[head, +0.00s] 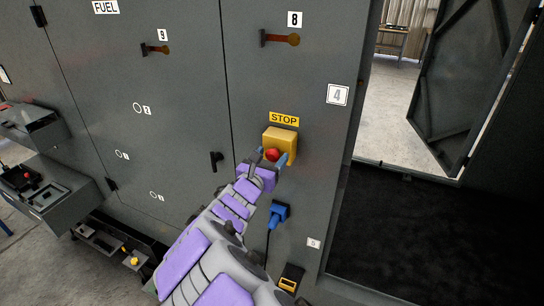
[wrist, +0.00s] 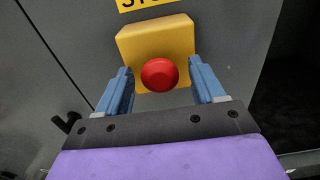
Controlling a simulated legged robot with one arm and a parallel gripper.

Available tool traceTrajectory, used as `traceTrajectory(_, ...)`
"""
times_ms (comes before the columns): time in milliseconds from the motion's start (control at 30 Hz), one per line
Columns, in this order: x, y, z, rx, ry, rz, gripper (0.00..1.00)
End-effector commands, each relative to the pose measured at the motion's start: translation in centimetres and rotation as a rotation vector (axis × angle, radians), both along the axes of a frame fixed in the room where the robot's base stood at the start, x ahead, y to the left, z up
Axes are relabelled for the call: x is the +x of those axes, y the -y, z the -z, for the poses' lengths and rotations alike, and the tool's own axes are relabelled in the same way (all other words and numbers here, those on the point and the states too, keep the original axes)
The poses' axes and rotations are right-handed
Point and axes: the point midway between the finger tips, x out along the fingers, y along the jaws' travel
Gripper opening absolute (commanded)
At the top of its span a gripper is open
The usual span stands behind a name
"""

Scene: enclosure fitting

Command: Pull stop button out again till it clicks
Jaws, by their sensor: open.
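The red stop button (head: 272,154) sits on a yellow box (head: 280,138) fixed to the grey cabinet panel, under a yellow STOP label (head: 284,119). In the wrist view the round red button (wrist: 159,74) shows in front of the yellow box (wrist: 154,39). My gripper (head: 273,158) is at the box with its blue fingers open. In the wrist view, my gripper (wrist: 164,80) has one finger on each side of the button, with clear gaps between. The fingers overlap the box's lower edge in the picture; I cannot tell whether they touch it.
A blue plug (head: 278,212) with a cable is on the panel below the box. A black handle (head: 216,160) sticks out to the left; it also shows in the wrist view (wrist: 66,122). An open doorway with a dark floor (head: 415,235) lies to the right.

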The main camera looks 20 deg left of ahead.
Motion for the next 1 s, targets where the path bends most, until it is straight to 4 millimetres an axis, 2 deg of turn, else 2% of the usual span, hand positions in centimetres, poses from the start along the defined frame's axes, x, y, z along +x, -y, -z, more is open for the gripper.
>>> traceTrajectory(133, 0.04, -0.09, 0.05, -0.001, 0.000, 0.000, 0.68)
traceTrajectory(833, 0.06, -0.07, -0.05, 0.000, 0.002, -0.001, 0.01)
traceTrajectory(1000, 0.04, -0.13, -0.07, -0.001, 0.002, -0.001, 0.00)
